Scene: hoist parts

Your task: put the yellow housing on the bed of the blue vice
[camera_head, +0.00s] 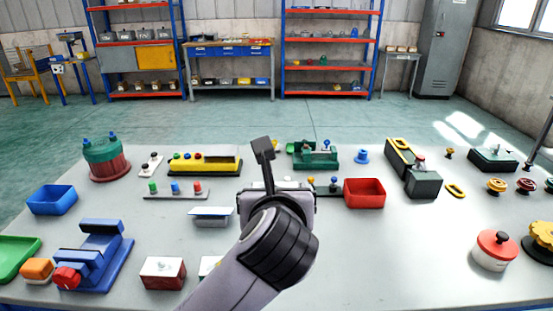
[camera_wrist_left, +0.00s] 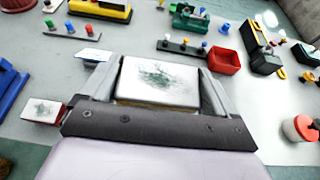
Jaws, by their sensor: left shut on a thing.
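The blue vice (camera_head: 92,258), with a red knob at its front end, stands at the left front of the bench in the head view. A blue part at the left edge of the wrist view (camera_wrist_left: 12,88) looks like the same vice. My left gripper (camera_wrist_left: 160,82) is shut on a block with a scuffed whitish top and a thin yellowish lower edge, which looks like the yellow housing (camera_wrist_left: 160,80). In the head view my left gripper (camera_head: 277,190) is right of the vice and hides most of the held block. My right gripper is not in view.
A red housing (camera_head: 163,273) and a blue housing (camera_head: 211,216) stand between vice and gripper. Another pale-topped part (camera_head: 208,265) is partly hidden by my arm. A blue bin (camera_head: 52,199), green tray (camera_head: 15,257) and orange block (camera_head: 37,270) surround the vice. A red bin (camera_head: 365,192) stands right.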

